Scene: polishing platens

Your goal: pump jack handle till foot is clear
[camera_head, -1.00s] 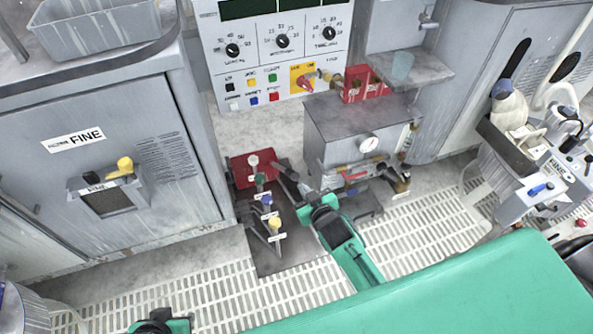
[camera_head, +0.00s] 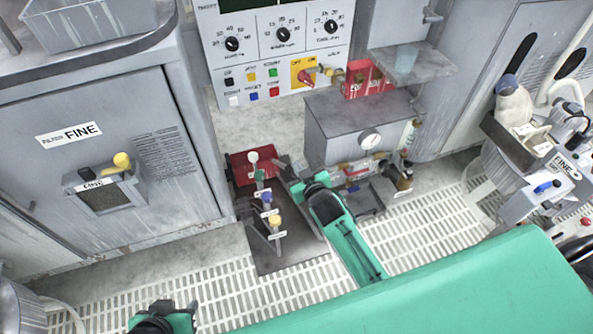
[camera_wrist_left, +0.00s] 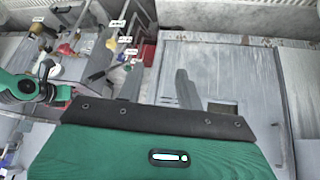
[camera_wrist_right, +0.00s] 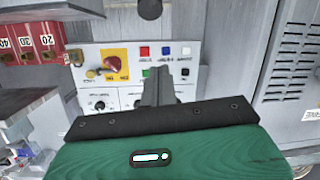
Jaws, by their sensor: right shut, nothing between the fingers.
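My right gripper (camera_head: 290,175) is shut and empty, beside the row of upright levers on a dark floor plate (camera_head: 290,256). The levers carry a white knob (camera_head: 252,157), a green knob (camera_head: 259,175), a blue knob (camera_head: 267,196) and a yellow knob (camera_head: 275,221), with small tags; a red block (camera_head: 241,168) stands behind. I cannot tell which part is the jack handle, and no lifted foot is clearly visible. My left gripper (camera_head: 168,306) is low at the front, apart from the levers. Its two fingers stand apart in the left wrist view (camera_wrist_left: 158,90).
A grey cabinet with a gauge (camera_head: 369,139) stands right of the levers, a red rack (camera_head: 366,80) on top. The FINE cabinet (camera_head: 120,200) is at left. A control panel (camera_head: 280,60) is behind. Slatted flooring (camera_head: 225,300) lies in front, partly hidden by my green body.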

